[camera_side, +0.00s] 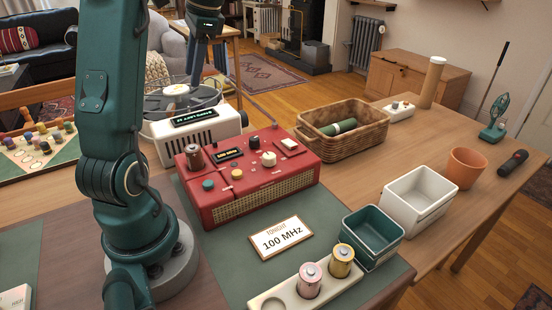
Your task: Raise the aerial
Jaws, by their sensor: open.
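My gripper (206,78) hangs at the top, over the white appliance behind the radio, apart from the radio. It is open, and nothing shows between its fingers, which are small and dark here. A card reading "TONIGHT 100 MHz" (282,238) lies in front of the radio.
The white appliance (190,132) with a display stands close behind the radio. A holder with pink and yellow batteries (311,280), a teal bin (373,237), a white bin (419,200) and a wicker basket (350,128) stand to the right. The mat around the card is clear.

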